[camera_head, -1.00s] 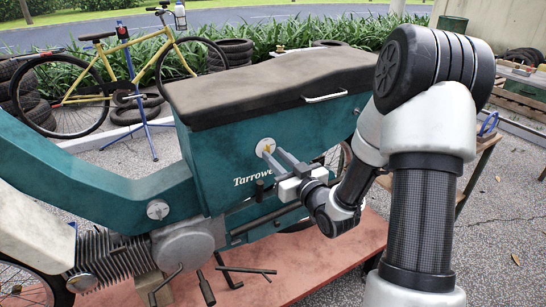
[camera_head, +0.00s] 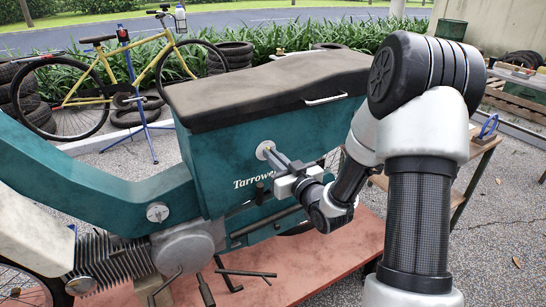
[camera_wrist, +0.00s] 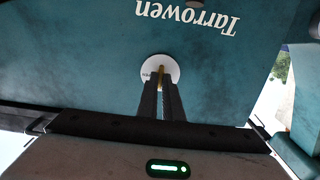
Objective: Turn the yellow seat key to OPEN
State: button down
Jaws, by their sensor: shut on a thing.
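The yellow seat key (camera_wrist: 161,77) sits in a round white lock plate (camera_wrist: 152,66) on the teal side panel under the motorcycle's seat. My gripper (camera_wrist: 162,88) is shut on the key, with one dark finger on each side of it. In the head view my gripper (camera_head: 268,152) reaches the lock plate (camera_head: 263,147) from the lower right and its fingers hide the key. In the wrist view only a thin strip of the key shows between the fingertips. The markings on the plate are too small to read.
The dark seat (camera_head: 265,80) with its metal handle (camera_head: 325,99) lies above the panel. Below are the engine (camera_head: 185,245) and the red platform (camera_head: 330,245). A yellow bicycle (camera_head: 130,65) and stacked tires stand behind at left; a wooden bench (camera_head: 470,165) is at right.

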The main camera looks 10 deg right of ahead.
jog(key=shift+d+f+m+p, duration=0.1)
jog(key=shift+m+p, duration=0.95)
jog(key=shift+m, duration=2.85)
jog(key=shift+d+f+m+p, duration=0.1)
jog(key=shift+m+p, duration=0.95)
jog(key=shift+m, duration=2.85)
jog(key=c, duration=1.9)
grip_release()
